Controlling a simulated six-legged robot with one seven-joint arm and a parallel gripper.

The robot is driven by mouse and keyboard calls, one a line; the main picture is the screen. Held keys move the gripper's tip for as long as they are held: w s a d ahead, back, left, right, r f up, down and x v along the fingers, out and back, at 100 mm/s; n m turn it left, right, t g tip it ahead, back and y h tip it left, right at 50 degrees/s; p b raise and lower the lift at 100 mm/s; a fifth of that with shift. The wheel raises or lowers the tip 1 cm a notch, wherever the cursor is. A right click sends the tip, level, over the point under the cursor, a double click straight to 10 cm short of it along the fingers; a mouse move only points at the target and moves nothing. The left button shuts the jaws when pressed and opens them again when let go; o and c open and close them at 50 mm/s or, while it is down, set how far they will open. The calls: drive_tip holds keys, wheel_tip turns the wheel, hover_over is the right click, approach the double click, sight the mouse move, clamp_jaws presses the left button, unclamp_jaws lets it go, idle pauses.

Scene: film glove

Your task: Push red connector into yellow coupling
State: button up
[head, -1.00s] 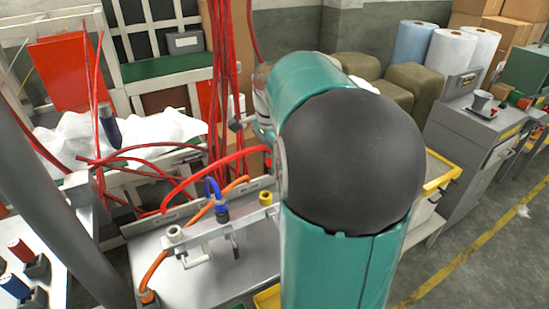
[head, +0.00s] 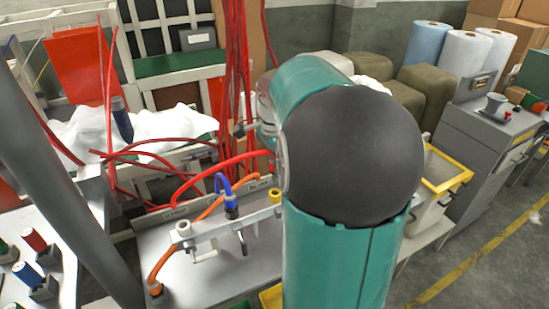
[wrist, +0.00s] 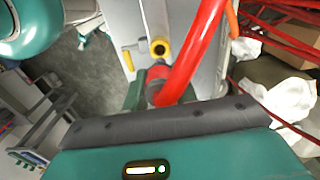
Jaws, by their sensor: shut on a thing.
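The yellow coupling (head: 275,196) sits on a light metal rail in the head view, just left of my arm. It shows in the wrist view as a yellow ring (wrist: 160,47) with a dark opening. The red connector (wrist: 157,76), on the end of a thick red hose (wrist: 193,55), is held in my gripper (wrist: 155,92), which is shut on it. In the wrist view the connector's front end is close to the coupling, just below it. I cannot tell whether they touch. In the head view my arm hides the gripper and the connector.
A blue connector (head: 231,207) with a blue hose and a white fitting (head: 184,229) are on the same rail (head: 215,232). An orange hose (head: 162,262) loops beside them. Red hoses (head: 235,80) hang behind. A yellow-rimmed bin (head: 452,184) stands right of my arm.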

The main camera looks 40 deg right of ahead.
drive_tip(key=shift+f, duration=1.8)
drive_tip(key=shift+f, duration=1.6)
idle(0.3)
drive_tip(key=o, duration=1)
wheel_tip(320, 180, up, 14)
drive_tip(key=shift+f, duration=0.15)
